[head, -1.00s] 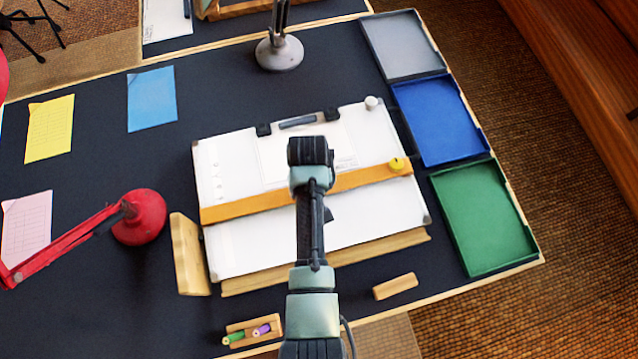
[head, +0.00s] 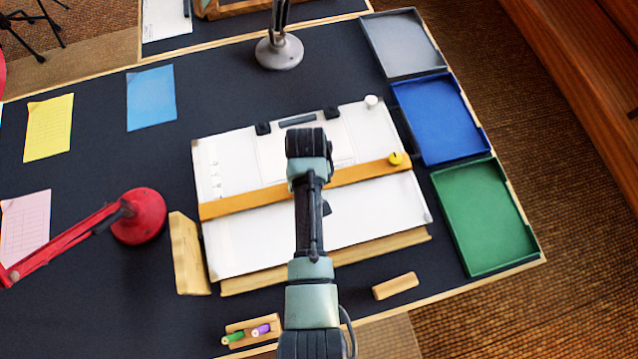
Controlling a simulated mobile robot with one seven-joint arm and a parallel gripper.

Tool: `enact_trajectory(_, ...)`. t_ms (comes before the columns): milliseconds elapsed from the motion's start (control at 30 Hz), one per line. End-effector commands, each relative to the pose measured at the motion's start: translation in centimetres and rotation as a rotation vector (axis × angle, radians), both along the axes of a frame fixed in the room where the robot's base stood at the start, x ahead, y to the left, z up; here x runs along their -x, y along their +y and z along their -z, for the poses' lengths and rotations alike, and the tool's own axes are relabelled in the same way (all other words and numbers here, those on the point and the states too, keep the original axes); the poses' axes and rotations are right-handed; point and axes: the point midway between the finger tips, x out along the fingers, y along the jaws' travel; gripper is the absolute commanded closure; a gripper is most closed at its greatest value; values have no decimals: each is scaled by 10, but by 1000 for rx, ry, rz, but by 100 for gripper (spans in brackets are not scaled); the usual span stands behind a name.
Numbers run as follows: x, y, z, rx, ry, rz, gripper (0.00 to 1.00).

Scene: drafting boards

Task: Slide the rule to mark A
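The rule (head: 240,205) is a long orange-brown wooden bar lying across the white drawing board (head: 260,245), tilted up to the right in the head view. A yellow knob (head: 396,158) sits near its right end. Small faint marks (head: 215,180) run down the board's left side above the rule; their letters are too small to read, so I cannot tell which is A. My arm reaches over the middle of the rule and hides part of it. My gripper's fingers are hidden beneath my wrist, so I cannot see whether they touch the rule.
A sheet (head: 270,160) lies on the board's upper part, with dark clips at the top edge. A red lamp (head: 140,216) and a wooden block (head: 186,254) stand left. Grey, blue and green trays (head: 486,218) line the right. A small wooden block (head: 395,286) lies in front.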

Motion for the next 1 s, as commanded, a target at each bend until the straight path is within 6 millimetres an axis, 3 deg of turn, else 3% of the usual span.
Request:
enact_trajectory(33, 6, -1, 8, 3, 18, 2, 100)
enact_trajectory(533, 2, 0, 7, 3, 18, 2, 100)
enact_trajectory(1000, 14, -4, 6, 4, 20, 1, 100)
